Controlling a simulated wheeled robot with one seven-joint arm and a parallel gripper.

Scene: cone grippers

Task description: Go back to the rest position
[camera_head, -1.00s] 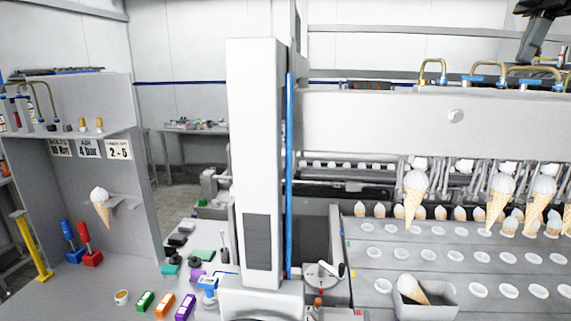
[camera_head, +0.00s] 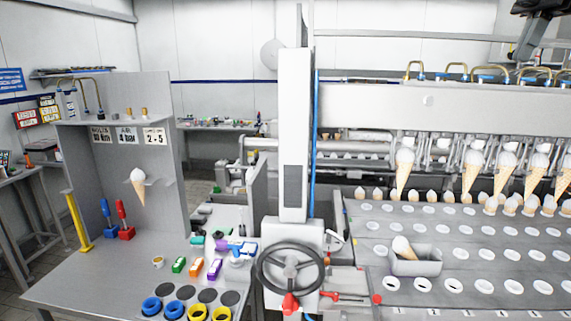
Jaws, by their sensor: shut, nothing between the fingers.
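My gripper (camera_head: 523,42) hangs at the top right edge of the head view, dark and partly cut off by the frame. It is shut with nothing in it, high above the cone machine and apart from everything below. An ice cream cone (camera_head: 402,247) lies tilted in a grey tray (camera_head: 418,266) on the conveyor plates. Another cone (camera_head: 138,189) stands upright in a holder on the grey side panel.
The machine bed (camera_head: 480,237) has rows of holes, with several cones along its back. A black handwheel (camera_head: 290,268) stands in front of the white column (camera_head: 295,140). The left bench (camera_head: 100,282) holds coloured blocks, rings and tools. Its front left is clear.

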